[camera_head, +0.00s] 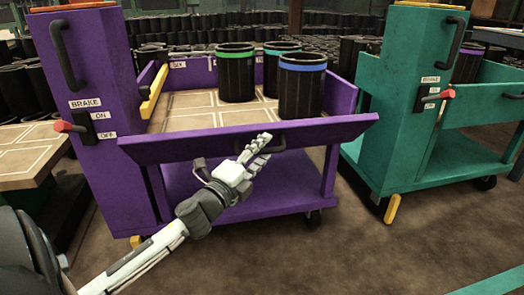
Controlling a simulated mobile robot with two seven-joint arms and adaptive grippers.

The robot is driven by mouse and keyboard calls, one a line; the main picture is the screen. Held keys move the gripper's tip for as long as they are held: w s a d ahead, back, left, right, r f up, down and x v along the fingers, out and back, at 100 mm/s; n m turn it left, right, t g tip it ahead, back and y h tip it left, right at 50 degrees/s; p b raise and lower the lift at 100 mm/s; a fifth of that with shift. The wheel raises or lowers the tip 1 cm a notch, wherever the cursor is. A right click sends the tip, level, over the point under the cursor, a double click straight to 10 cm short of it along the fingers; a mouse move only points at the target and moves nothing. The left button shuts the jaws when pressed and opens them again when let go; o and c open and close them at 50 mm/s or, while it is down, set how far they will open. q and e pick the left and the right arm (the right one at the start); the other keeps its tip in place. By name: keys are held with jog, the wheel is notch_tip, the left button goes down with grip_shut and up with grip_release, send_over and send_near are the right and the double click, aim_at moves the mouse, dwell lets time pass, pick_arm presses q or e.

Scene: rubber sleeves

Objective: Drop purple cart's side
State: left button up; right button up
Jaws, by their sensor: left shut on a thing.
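The purple cart (90,60) stands in the middle left, with a tall column at its left end. Its near side panel (340,130) looks tilted outward, its upper edge toward me. A dark handle (275,148) sits on that panel. My left gripper (258,148) reaches up from the lower left and is shut on this handle; its fingers partly cover it. Black sleeves with a green band (236,75) and a blue band (303,88) stand upright on the cart's bed, with a teal-banded one (280,60) behind them. My right gripper is out of view.
A teal cart (410,120) stands close on the right. A wooden-topped table (30,155) is at the left. Many black sleeves fill the background. The brown floor (350,250) in front of the purple cart is clear.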

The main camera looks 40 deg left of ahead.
pick_arm(q)
jog(key=shift+s+d+r, duration=0.1)
jog(key=shift+d+r, duration=0.1)
jog(key=shift+r, duration=0.05)
jog(key=s+f, duration=0.2)
jog(key=s, duration=0.6)
jog(key=shift+s+f, duration=0.25)
jog(key=shift+f, duration=0.15)
dwell(0.4)
dwell(0.4)
dwell(0.3)
